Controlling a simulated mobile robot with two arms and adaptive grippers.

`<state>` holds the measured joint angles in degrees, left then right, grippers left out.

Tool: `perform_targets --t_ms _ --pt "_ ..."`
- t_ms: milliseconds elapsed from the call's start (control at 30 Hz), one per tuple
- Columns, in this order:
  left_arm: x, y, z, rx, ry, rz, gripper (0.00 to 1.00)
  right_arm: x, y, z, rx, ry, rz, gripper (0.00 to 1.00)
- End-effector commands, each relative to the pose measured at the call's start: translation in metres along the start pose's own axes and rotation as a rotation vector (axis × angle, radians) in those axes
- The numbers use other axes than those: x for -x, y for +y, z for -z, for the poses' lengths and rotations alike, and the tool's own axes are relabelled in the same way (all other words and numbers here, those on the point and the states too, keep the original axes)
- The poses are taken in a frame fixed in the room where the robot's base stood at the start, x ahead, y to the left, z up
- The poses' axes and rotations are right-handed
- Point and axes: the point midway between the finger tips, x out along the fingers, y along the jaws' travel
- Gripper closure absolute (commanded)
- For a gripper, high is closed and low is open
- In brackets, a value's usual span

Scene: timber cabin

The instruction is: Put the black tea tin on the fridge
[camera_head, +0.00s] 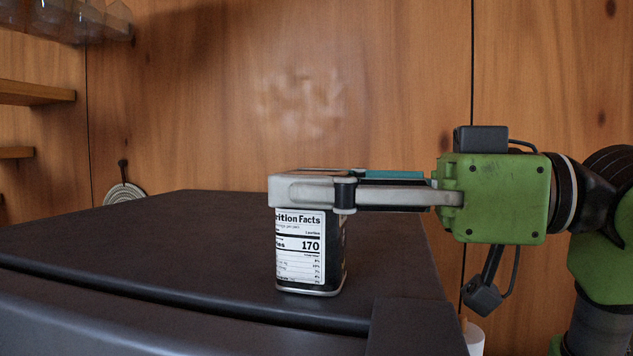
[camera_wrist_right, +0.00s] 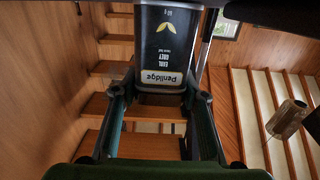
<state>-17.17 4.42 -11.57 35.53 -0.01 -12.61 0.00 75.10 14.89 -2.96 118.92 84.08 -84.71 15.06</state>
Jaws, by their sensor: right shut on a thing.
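The black tea tin (camera_head: 310,255) is upright at the front part of the dark fridge top (camera_head: 190,240), with its white nutrition label facing me. Its base appears to touch the surface or be just above it; I cannot tell which. My right gripper (camera_head: 318,192) comes in from the right and is shut on the upper part of the tin. In the right wrist view the tin (camera_wrist_right: 168,45) is between the two fingers, showing a yellow leaf mark and a label. The fingers hide part of the tin's top. My left gripper is not in view.
The fridge top is otherwise bare, with free room left of and behind the tin. A wooden wall (camera_head: 290,90) stands behind it. Wooden shelves (camera_head: 35,92) and glassware (camera_head: 80,20) are at the upper left. A round woven item (camera_head: 124,192) hangs on the wall.

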Motion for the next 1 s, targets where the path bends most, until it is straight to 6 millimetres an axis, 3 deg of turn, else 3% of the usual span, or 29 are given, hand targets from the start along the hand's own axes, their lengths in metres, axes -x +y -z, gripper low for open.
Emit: perform_targets --t_ms 33,67,100,133,567,1000 --pt "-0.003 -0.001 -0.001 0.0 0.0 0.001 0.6 0.0 0.0 -0.003 0.0 0.001 -0.001 0.87" --pt "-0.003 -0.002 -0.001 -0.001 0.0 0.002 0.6 0.0 0.0 -0.003 0.0 0.0 0.0 0.57" --pt "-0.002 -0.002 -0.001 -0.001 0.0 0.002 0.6 0.0 0.0 -0.002 0.0 0.0 0.0 0.47" --pt "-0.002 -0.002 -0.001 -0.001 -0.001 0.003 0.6 0.0 0.0 -0.002 0.0 0.0 0.0 0.43" --pt "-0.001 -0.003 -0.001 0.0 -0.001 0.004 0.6 0.003 0.001 0.001 0.0 0.0 -0.002 0.43" --pt "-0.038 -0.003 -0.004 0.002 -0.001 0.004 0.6 0.09 0.001 -0.002 0.001 0.002 -0.005 0.43"
